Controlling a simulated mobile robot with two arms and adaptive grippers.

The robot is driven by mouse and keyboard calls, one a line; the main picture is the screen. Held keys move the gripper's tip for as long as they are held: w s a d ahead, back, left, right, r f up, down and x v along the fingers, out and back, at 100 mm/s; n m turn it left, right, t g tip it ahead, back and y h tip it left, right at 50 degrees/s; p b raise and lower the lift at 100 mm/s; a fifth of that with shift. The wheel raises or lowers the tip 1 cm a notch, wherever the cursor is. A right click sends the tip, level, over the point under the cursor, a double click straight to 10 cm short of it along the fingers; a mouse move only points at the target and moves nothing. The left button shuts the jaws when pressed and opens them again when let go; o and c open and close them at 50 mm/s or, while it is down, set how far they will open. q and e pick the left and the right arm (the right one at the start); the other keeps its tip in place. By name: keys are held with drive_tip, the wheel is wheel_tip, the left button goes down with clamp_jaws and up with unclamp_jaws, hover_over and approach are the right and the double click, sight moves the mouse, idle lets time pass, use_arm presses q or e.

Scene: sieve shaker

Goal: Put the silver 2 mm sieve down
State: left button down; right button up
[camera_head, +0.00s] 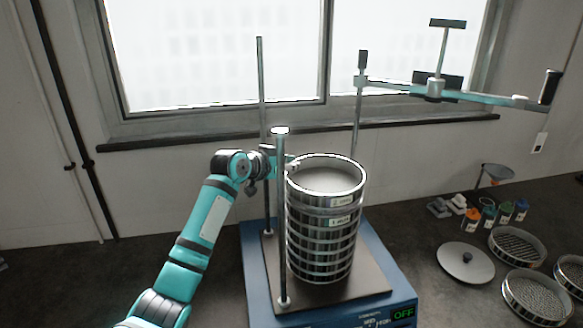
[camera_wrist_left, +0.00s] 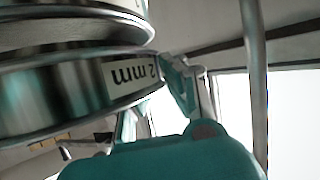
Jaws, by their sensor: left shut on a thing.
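The silver 2 mm sieve (camera_head: 326,183) is at the top of a stack of silver sieves (camera_head: 319,250) on the shaker. It looks level and in line with the stack; I cannot tell whether it rests fully on the sieve below. Its 2 mm label also shows upside down in the left wrist view (camera_wrist_left: 133,73). My left gripper (camera_head: 289,163) is shut on the left side of this sieve, near its rim, beside the front-left rod. In the left wrist view its fingers (camera_wrist_left: 160,98) meet the sieve's edge. My right gripper is not in view.
The blue shaker base (camera_head: 401,291) carries upright rods (camera_head: 281,215) close around the stack. A clamp bar (camera_head: 455,95) is swung out to the right. On the bench at right are a round lid (camera_head: 466,262), loose sieves (camera_head: 536,298), small coloured-topped jars and a funnel (camera_head: 497,171).

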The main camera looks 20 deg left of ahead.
use_arm(q)
drive_tip(key=shift+f, duration=0.9)
drive_tip(key=c, duration=1.5)
unclamp_jaws()
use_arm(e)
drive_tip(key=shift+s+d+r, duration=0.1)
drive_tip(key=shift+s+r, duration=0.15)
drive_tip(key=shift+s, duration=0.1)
use_arm(q)
drive_tip(key=shift+b+v, duration=1.8)
drive_tip(key=shift+v, duration=4.25)
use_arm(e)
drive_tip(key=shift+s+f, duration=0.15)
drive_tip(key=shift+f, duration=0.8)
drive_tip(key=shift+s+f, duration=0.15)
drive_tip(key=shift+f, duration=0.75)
